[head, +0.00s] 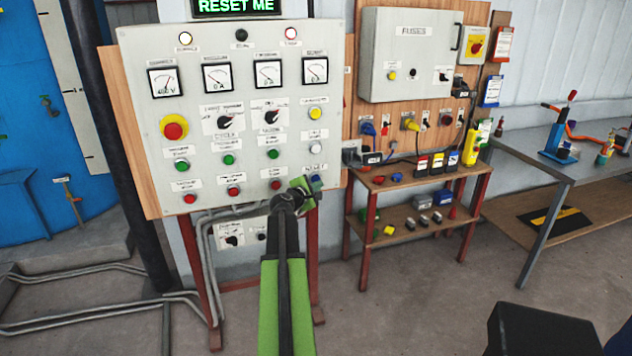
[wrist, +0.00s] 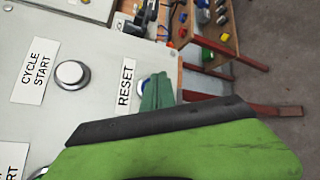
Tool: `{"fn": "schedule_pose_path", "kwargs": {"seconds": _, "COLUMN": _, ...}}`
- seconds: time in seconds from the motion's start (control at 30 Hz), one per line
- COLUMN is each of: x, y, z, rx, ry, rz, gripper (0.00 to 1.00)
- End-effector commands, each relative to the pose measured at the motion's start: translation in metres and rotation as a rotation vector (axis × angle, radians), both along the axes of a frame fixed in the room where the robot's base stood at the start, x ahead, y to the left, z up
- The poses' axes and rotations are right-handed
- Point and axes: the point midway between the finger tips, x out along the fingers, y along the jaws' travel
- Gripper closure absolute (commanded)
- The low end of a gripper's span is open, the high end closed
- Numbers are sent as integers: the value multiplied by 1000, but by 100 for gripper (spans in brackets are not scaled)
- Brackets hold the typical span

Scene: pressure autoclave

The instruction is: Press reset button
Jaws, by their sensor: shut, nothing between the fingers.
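The reset button (head: 317,181) is a blue button at the lower right corner of the grey control panel (head: 137,95). In the wrist view the reset button (wrist: 143,85) sits beside the RESET label (wrist: 125,88) and is partly hidden behind the finger. My gripper (head: 304,187) is shut and empty, with its green tip just left of the button in the head view. In the wrist view my gripper's tip (wrist: 157,91) overlaps the button's edge. I cannot tell whether it touches. A display (head: 236,6) above the panel reads RESET ME in green.
A white button (wrist: 71,74) labelled CYCLE START is nearby. Several red, green and yellow buttons cover the panel. A fuse box (head: 410,55) hangs on a wooden board to the right, above a red-legged shelf (head: 404,215) with loose parts. A metal table (head: 530,150) stands farther right.

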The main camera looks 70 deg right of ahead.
Motion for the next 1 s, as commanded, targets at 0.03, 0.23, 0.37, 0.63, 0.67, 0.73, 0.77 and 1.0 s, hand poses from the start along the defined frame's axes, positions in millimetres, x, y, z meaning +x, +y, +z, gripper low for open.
{"fn": "schedule_pose_path", "kwargs": {"seconds": 0.03, "x": 0, "y": 0, "z": 0, "rx": 0, "ry": 0, "rz": 0, "gripper": 100}}
{"fn": "schedule_pose_path", "kwargs": {"seconds": 0.23, "x": 0, "y": 0, "z": 0, "rx": 0, "ry": 0, "rz": 0, "gripper": 100}}
{"fn": "schedule_pose_path", "kwargs": {"seconds": 0.37, "x": 0, "y": 0, "z": 0, "rx": 0, "ry": 0, "rz": 0, "gripper": 100}}
{"fn": "schedule_pose_path", "kwargs": {"seconds": 0.63, "x": 1, "y": -2, "z": 0, "rx": 0, "ry": 0, "rz": 0, "gripper": 100}}
{"fn": "schedule_pose_path", "kwargs": {"seconds": 0.67, "x": 2, "y": -2, "z": 0, "rx": 0, "ry": 0, "rz": 0, "gripper": 100}}
{"fn": "schedule_pose_path", "kwargs": {"seconds": 0.73, "x": 4, "y": -5, "z": 0, "rx": 0, "ry": 0, "rz": 0, "gripper": 100}}
{"fn": "schedule_pose_path", "kwargs": {"seconds": 0.77, "x": 5, "y": -6, "z": 0, "rx": 0, "ry": 0, "rz": 0, "gripper": 100}}
{"fn": "schedule_pose_path", "kwargs": {"seconds": 1.0, "x": 7, "y": -6, "z": 0, "rx": 0, "ry": 0, "rz": 1, "gripper": 100}}
